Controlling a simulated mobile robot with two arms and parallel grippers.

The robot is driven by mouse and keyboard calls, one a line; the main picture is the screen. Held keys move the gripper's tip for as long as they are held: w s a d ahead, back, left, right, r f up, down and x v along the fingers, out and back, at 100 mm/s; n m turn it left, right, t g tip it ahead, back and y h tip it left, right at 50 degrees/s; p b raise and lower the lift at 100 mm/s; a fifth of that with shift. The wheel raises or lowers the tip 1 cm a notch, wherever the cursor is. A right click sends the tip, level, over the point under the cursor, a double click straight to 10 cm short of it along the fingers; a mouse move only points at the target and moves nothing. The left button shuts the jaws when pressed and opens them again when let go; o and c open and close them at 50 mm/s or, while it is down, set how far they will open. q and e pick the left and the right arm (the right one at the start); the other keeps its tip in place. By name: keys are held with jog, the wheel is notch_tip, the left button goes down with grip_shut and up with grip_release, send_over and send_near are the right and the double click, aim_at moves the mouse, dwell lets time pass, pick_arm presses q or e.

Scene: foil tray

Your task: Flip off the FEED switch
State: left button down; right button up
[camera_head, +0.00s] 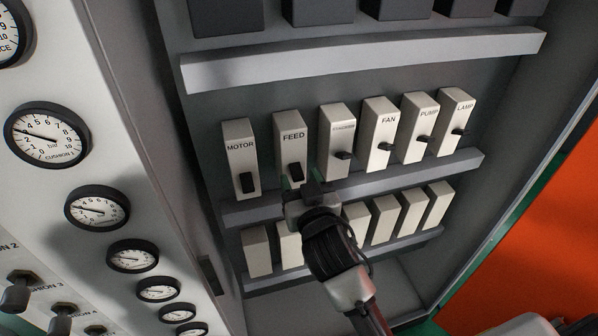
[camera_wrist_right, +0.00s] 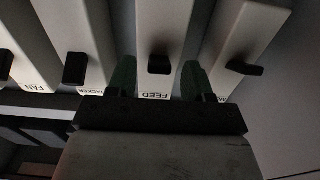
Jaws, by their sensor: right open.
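The FEED switch (camera_head: 291,139) is a white breaker block in the middle row, second from the left, with a black lever (camera_head: 296,172). My right gripper (camera_head: 312,184) is just below and right of that lever in the head view. In the wrist view, upside down, the FEED block (camera_wrist_right: 168,25) stands between the two green fingertips of my open right gripper (camera_wrist_right: 157,80). Its lever (camera_wrist_right: 159,63) shows between the fingertips; I cannot tell whether they touch the block. My left gripper is not in view.
The MOTOR switch (camera_head: 240,157) is left of FEED and the STACKER switch (camera_head: 336,128) right of it. FAN (camera_head: 378,122), PUMP (camera_head: 421,112) and LAMP (camera_head: 455,105) follow. A grey rail (camera_head: 380,178) runs below. Gauges (camera_head: 48,135) line the left panel.

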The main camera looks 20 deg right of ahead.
jog(key=shift+w+d, duration=0.1)
jog(key=shift+w, duration=0.5)
jog(key=c, duration=0.9)
jog(key=shift+f+b, duration=0.25)
jog(key=shift+b, duration=0.2)
jog(key=t+b, duration=0.1)
jog(key=b, duration=0.1)
jog(key=t+b, duration=0.1)
jog(key=b, duration=0.1)
jog(key=shift+f+b, duration=0.35)
jog(key=shift+b, duration=0.05)
jog(key=shift+w+r, duration=0.1)
jog(key=shift+r, duration=0.15)
